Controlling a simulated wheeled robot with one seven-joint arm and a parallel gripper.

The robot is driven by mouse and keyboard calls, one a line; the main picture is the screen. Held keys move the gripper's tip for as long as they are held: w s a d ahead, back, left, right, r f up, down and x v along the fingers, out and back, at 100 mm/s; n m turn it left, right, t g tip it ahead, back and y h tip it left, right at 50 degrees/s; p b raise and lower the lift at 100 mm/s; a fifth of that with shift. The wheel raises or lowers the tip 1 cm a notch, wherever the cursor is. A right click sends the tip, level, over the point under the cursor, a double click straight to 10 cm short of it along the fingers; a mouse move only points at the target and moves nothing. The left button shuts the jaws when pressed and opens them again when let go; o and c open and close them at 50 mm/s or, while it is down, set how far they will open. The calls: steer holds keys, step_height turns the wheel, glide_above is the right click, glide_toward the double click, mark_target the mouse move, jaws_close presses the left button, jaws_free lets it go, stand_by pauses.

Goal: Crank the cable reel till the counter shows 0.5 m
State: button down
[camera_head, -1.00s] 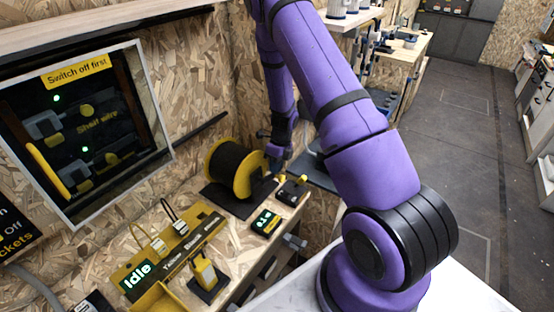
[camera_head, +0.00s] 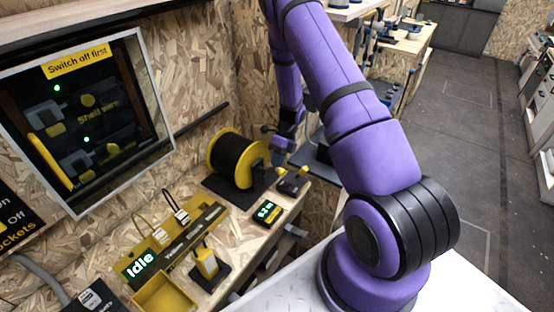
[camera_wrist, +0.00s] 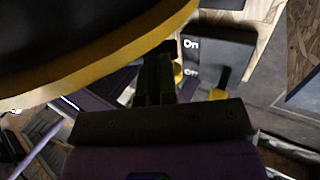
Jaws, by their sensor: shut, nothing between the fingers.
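The cable reel (camera_head: 238,160), a black drum with yellow flanges, stands on a black base on the bench. The counter (camera_head: 267,211) is a small box in front of it with green digits, which look like 0.2 m but are small. My gripper (camera_head: 279,156) is just right of the reel, at its near flange. In the wrist view my gripper's fingers (camera_wrist: 158,75) are shut and empty, and the reel's yellow rim (camera_wrist: 120,68) fills the upper left. The crank is not clearly visible; I cannot tell whether the fingers touch it.
A black switch box (camera_head: 292,181) with yellow levers stands right of the reel; its "On" panel (camera_wrist: 218,58) shows in the wrist view. Floor is clear at right.

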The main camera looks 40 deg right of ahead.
mark_target(275, 171)
step_height(275, 171, down, 2)
steer(key=g+y, duration=0.1)
steer(key=y, duration=0.2)
steer(key=shift+f+y, duration=0.15)
steer(key=shift+y, duration=0.15)
steer(key=f+g+y, duration=0.1)
steer(key=y, duration=0.1)
steer(key=a+f+y, duration=0.1)
steer(key=y, duration=0.1)
steer(key=shift+s+f+g, duration=0.1)
steer(key=shift+s+g, duration=0.1)
steer(key=shift+g, duration=0.2)
steer(key=shift+s+a+f, duration=0.15)
steer(key=shift+a+f, duration=0.25)
steer(key=shift+a, duration=0.1)
steer(key=shift+a+f, duration=0.1)
